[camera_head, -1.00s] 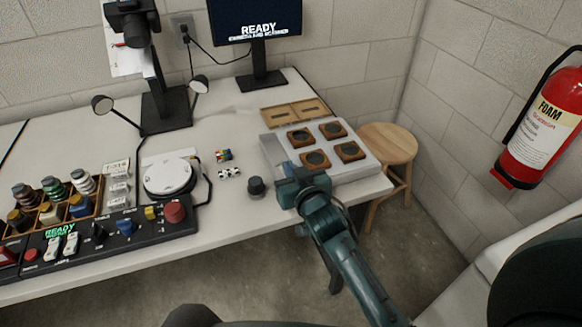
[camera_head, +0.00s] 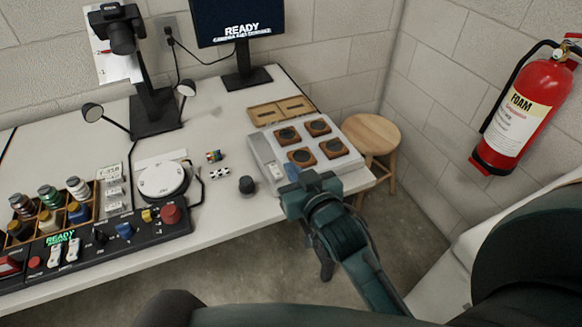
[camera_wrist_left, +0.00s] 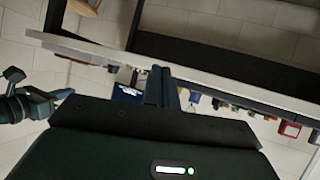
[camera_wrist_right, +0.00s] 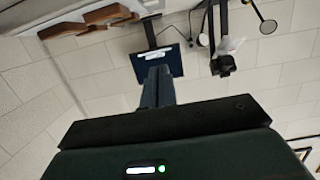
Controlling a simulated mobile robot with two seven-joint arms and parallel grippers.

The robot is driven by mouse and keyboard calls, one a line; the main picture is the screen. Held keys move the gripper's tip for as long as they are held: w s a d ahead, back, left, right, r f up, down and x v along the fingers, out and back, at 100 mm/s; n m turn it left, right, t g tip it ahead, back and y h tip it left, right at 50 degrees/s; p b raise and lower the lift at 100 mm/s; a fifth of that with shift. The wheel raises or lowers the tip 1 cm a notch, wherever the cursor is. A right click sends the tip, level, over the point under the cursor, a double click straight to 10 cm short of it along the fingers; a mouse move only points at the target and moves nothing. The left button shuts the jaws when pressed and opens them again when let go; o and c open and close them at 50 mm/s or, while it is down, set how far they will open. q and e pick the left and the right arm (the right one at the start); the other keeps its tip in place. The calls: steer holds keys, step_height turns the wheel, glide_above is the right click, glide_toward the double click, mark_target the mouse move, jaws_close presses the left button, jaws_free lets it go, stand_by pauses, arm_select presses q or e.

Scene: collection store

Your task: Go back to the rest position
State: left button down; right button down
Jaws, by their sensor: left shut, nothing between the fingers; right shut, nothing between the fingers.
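My right gripper (camera_head: 292,176) is shut and empty. It is at the front edge of the light grey tray (camera_head: 262,150), near the table's front right corner, and hides part of that edge. Its shut fingers also show in the right wrist view (camera_wrist_right: 157,88), pointing toward the monitor and wall. My left gripper is not clear in the head view. In the left wrist view its fingers (camera_wrist_left: 160,86) are shut and empty, with the table edge beyond them.
The white table (camera_head: 225,125) carries the tray with several brown square pieces, a black knob (camera_head: 246,185), a round white plate (camera_head: 163,180) and a control panel (camera_head: 125,232). A wooden stool (camera_head: 372,133) stands right of the table. A red extinguisher (camera_head: 525,115) hangs on the wall.

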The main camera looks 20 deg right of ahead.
stand_by(0.3)
